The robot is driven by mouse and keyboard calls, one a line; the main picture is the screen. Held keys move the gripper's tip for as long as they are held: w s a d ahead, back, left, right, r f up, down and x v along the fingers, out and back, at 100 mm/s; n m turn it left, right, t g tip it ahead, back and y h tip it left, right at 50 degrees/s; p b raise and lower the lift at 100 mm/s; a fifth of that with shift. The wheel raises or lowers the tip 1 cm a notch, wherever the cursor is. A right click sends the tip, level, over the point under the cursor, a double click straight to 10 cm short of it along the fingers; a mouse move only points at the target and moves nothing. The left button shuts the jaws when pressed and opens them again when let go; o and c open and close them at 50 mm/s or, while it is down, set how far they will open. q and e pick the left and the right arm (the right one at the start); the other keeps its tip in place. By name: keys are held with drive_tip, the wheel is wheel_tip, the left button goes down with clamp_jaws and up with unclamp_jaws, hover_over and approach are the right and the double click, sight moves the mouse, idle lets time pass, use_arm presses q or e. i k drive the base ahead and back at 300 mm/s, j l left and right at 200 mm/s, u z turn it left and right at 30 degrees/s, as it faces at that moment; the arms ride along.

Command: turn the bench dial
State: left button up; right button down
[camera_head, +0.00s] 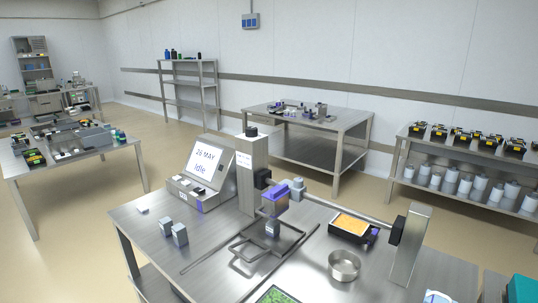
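A steel bench (205,262) fills the near foreground. On it stands a console (205,176) with a screen reading "26 MAY" and "Idle", with small controls along its sloped lower panel (192,192). A tall steel post (248,175) with a black cap (251,132) stands just right of it. I cannot tell for sure which of these small parts is the dial. Neither of my grippers shows in the head view.
A wire frame (245,246), two small grey blocks (180,235), a tray of orange food (350,225), a steel bowl (344,265) and a second post (411,245) stand on the bench. A horizontal bar (340,212) spans between the posts. The bench's front left is mostly clear.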

sight(250, 131)
drive_tip(key=i+j, duration=0.15)
drive_tip(key=j, duration=0.2)
drive_tip(key=i+j, duration=0.1)
drive_tip(key=j, duration=0.25)
drive_tip(key=i+j+z, duration=0.1)
drive_tip(key=j, duration=0.2)
drive_tip(key=i+j, duration=0.15)
drive_tip(key=j, duration=0.2)
drive_tip(key=i+j+z, duration=0.1)
drive_tip(key=j, duration=0.25)
